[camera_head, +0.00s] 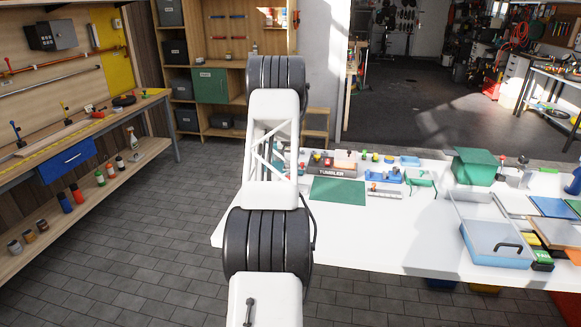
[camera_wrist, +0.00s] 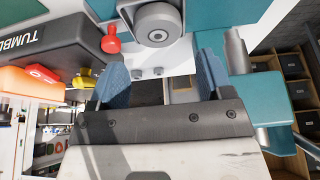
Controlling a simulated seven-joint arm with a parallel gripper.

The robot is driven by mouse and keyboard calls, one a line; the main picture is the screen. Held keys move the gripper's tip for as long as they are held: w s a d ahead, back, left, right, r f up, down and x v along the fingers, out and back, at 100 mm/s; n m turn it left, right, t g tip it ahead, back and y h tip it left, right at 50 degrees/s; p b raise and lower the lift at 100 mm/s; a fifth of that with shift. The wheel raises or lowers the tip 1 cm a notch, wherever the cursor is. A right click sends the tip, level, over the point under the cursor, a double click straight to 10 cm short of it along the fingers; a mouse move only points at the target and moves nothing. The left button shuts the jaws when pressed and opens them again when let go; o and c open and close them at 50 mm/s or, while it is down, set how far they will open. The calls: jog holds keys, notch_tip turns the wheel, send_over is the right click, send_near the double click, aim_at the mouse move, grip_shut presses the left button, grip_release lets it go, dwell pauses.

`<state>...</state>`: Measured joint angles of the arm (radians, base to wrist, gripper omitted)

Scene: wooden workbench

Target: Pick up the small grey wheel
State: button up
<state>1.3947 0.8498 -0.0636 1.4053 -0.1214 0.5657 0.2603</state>
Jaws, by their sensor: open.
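A small grey wheel (camera_wrist: 158,22) with a round centre hub shows at the top of the wrist view. It sits against a teal and white part, and I cannot tell whether it is fixed to it. My gripper (camera_wrist: 160,72) is open, with its two blue fingers apart and no object seen held between them. The wheel lies just past the fingertips, roughly midway between them in the picture. In the head view my own arm hides the gripper, and I cannot make out the wheel there.
A dark block marked TUMBLER (camera_wrist: 45,40), a red knob (camera_wrist: 110,40) and an orange block (camera_wrist: 32,84) lie left of the fingers. A teal part (camera_wrist: 255,95) is close on the right.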

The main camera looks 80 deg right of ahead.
jog(key=shift+x, duration=2.55)
jog(key=shift+a, duration=0.1)
jog(key=c, duration=0.8)
jog(key=shift+r, duration=0.15)
jog(key=shift+r, duration=1.55)
jog(key=shift+s+a+r, duration=0.1)
jog(key=shift+a, duration=0.2)
jog(key=s+a+r, duration=0.1)
jog(key=s+a, duration=0.1)
jog(key=a, duration=1.3)
jog(key=shift+s+r, duration=0.2)
jog(key=shift+s, duration=0.2)
